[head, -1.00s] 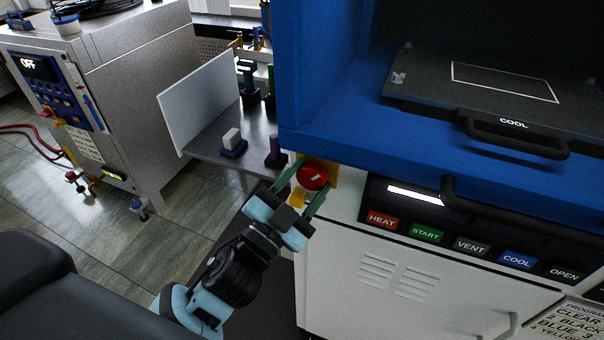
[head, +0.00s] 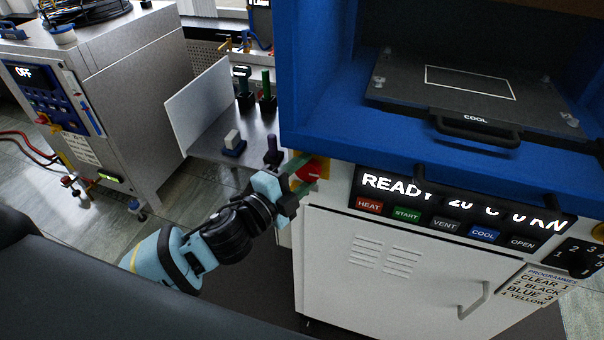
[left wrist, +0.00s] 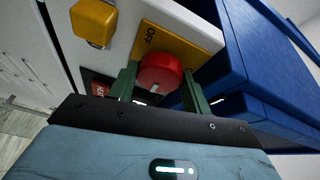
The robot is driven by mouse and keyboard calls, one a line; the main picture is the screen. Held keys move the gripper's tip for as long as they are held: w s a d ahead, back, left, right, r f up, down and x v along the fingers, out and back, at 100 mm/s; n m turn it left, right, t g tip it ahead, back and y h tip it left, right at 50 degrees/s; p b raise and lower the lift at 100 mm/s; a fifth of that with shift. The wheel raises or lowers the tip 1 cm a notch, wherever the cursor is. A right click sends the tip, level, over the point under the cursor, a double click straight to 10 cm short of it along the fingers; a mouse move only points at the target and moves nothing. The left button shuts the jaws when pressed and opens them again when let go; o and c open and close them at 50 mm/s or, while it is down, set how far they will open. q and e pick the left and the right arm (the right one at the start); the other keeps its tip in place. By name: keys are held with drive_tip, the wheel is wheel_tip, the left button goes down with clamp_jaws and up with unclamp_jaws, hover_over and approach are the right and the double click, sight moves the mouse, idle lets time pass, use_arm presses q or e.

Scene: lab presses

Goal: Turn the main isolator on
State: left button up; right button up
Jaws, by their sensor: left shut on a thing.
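The main isolator is a red round knob (head: 308,171) on a yellow plate at the press's left front corner. In the left wrist view the red knob (left wrist: 160,72) sits between two green fingers, on the yellow plate (left wrist: 172,40) marked OFF. My left gripper (head: 299,175) is shut on the knob; it also shows in the left wrist view (left wrist: 158,85). The press display (head: 455,202) is lit and reads READY, with further text partly broken up. My right gripper is not in view.
A yellow block-like part (left wrist: 94,22) is beside the plate. Buttons HEAT, START, VENT, COOL and OPEN (head: 445,225) line the press front. The blue press frame (head: 400,150) overhangs above. A grey cabinet (head: 120,90) reading OFF stands left.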

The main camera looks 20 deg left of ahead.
use_arm(q)
drive_tip(key=shift+r+m, duration=0.1)
drive_tip(key=shift+m, duration=0.2)
idle(0.4)
drive_tip(key=o, duration=1)
drive_tip(key=shift+c, duration=0.2)
